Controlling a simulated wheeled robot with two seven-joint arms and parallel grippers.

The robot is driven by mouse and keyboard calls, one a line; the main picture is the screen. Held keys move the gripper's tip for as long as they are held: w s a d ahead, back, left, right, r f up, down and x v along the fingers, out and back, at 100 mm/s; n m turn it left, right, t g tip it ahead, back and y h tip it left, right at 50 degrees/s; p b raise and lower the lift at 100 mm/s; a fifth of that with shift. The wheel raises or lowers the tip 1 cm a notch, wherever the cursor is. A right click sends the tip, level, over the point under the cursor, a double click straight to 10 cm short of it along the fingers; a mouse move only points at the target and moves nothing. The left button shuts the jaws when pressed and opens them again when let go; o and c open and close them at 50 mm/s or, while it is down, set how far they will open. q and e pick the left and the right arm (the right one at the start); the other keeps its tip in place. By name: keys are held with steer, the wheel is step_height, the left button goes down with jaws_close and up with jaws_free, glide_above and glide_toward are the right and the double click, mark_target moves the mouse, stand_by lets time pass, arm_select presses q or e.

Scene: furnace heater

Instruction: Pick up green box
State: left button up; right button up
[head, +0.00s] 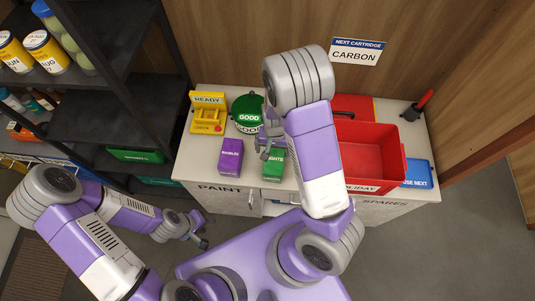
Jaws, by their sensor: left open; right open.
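My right gripper (266,150) is open, pointing down over the back edge of the green box. I cannot tell whether it touches the box; nothing shows between its fingers. My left gripper (203,240) is open and empty, in front of the counter at the lower left.
A yellow "READY" holder (207,114) and a green round "GOOD" container (247,110) stand behind the boxes. A red bin (375,150) and a blue box (418,174) are at right. A dark shelf (120,120) stands left. Clear counter lies left of the purple box.

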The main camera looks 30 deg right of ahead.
mark_target(273, 159)
steer(key=f+b, duration=0.1)
steer(key=s+f+b, duration=0.1)
steer(key=shift+f, duration=0.35)
steer(key=f+b, duration=0.1)
steer(key=w+f+b, duration=0.1)
steer(key=shift+w+f, duration=0.15)
steer(key=shift+f, duration=0.15)
steer(key=shift+s+f+b, duration=0.25)
steer(key=shift+f+b, duration=0.1)
steer(key=shift+f, duration=0.35)
steer(key=f, duration=0.3)
steer(key=f+b, duration=0.1)
steer(key=f, duration=0.1)
steer(key=shift+d+f, duration=0.25)
steer(key=shift+f, duration=0.1)
steer(key=c, duration=1.1)
